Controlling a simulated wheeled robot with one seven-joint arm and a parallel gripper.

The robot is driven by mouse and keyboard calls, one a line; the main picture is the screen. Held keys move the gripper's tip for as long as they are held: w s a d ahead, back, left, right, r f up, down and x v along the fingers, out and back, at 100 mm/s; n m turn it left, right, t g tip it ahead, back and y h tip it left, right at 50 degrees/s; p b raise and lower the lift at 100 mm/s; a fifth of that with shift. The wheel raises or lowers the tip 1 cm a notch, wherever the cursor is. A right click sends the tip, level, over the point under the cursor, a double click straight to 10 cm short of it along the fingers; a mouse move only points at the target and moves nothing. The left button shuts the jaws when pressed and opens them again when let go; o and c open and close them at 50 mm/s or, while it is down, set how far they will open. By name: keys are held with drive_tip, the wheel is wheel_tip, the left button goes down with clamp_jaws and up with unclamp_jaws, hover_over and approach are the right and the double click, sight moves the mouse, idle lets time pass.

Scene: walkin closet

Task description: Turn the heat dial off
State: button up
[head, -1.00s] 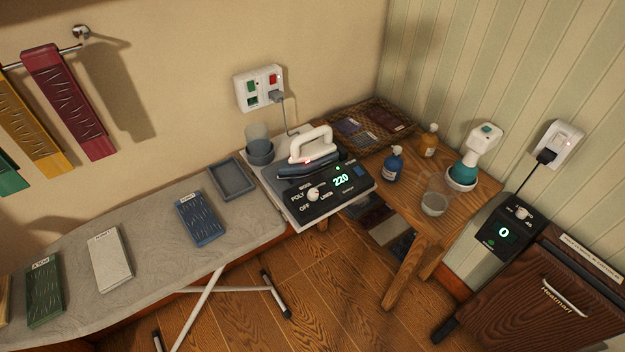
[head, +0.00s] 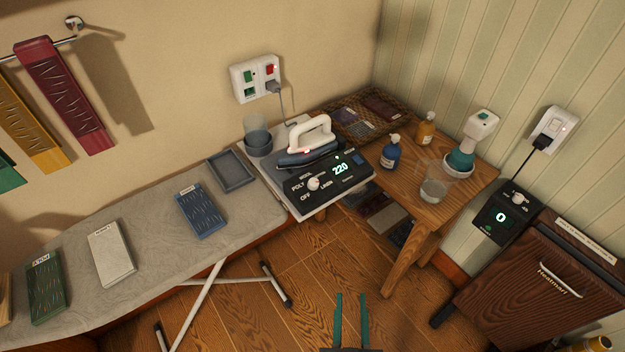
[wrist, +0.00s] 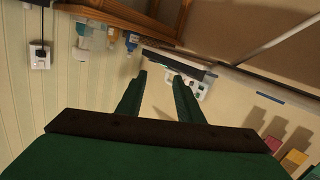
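The heat dial (head: 313,184) is a round white knob on the black control panel (head: 328,182) of the iron station. OFF, POLY, WOOL and LINEN labels surround the dial, and the display (head: 341,169) reads 220 in green. The white and blue iron (head: 309,146) rests behind the panel with a small red light lit. My gripper (head: 351,297) shows at the bottom of the head view, its two green fingers apart and empty, well short of the dial. In the wrist view my gripper (wrist: 158,80) is also open with nothing between its fingers.
The ironing board (head: 150,255) bears several cloth blocks and a grey tray (head: 232,171). A wooden table (head: 420,200) with bottles and a glass stands to the right. Floor between is open.

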drive_tip(key=w+d+r+m+h, duration=0.3)
drive_tip(key=w+d+r, duration=0.3)
drive_tip(key=w, duration=0.3)
drive_tip(key=w+d+r+m+h, duration=0.3)
drive_tip(key=w+d+r+h, duration=0.1)
drive_tip(key=w+d+r, duration=0.35)
drive_tip(key=w+d+r+m+g+h, duration=0.7)
drive_tip(key=d+r+m, duration=0.4)
drive_tip(key=m, duration=0.6)
drive_tip(key=m+g+y, duration=0.6)
drive_tip(key=m+y, duration=0.3)
drive_tip(key=y, duration=0.8)
approach(314, 182)
drive_tip(key=x, duration=0.8)
drive_tip(key=shift+w+a+f, duration=0.1)
drive_tip(key=shift+f, duration=0.15)
